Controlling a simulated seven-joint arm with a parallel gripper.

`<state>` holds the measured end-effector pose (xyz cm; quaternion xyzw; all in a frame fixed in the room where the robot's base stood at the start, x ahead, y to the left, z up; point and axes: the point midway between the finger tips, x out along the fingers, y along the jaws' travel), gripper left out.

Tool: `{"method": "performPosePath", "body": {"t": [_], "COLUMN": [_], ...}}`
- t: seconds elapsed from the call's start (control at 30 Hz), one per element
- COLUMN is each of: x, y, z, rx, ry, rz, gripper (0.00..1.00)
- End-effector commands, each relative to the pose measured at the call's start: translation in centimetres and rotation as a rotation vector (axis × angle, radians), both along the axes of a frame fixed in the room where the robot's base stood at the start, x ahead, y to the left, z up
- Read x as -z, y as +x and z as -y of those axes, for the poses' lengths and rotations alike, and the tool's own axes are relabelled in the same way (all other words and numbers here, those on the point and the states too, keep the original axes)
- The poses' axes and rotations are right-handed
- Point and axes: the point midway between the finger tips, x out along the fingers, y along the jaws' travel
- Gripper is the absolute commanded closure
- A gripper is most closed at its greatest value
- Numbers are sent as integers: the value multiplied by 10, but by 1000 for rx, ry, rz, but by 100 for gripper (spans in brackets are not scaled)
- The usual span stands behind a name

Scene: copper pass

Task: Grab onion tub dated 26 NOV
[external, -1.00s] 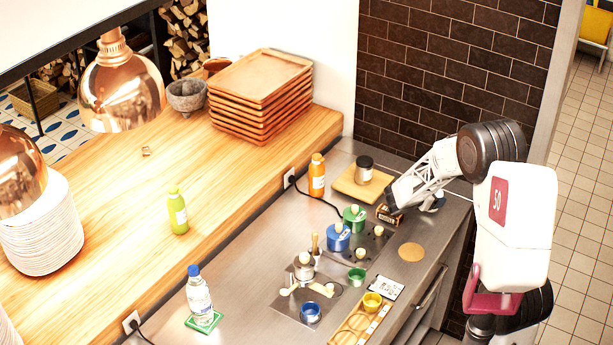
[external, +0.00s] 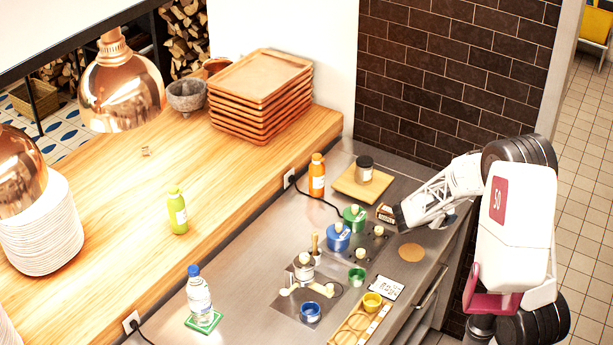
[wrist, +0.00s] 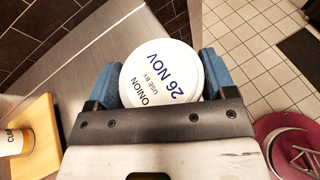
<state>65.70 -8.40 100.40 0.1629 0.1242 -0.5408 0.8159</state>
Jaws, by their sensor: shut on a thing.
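The onion tub (wrist: 160,72) has a round white lid reading "ONION USE BY 26 NOV" in the wrist view. It sits between the two blue fingers of my gripper (wrist: 160,80), which are shut on its sides. The tub is not clearly visible there, behind my gripper and wrist.
A yellow board (external: 362,184) with a dark-lidded jar (external: 364,168) stands behind and left of my gripper. Blue (external: 338,241) and green (external: 354,222) pots stand to its left. A tan round disc (external: 411,252) lies in front, near the counter edge.

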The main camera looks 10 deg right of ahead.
Motion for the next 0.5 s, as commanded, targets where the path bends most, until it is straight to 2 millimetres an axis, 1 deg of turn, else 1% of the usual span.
{"method": "performPosePath", "body": {"t": [0.03, 0.2, 0.33, 0.5], "x": [-1, -2, -2, -3], "y": [-7, -23, -32, -36], "z": [-1, -3, -4, -5], "rx": [0, 0, 0, -1], "ry": [0, 0, 0, 0], "rz": [-1, 0, 0, 0], "gripper": [51, 51, 51, 51]}}
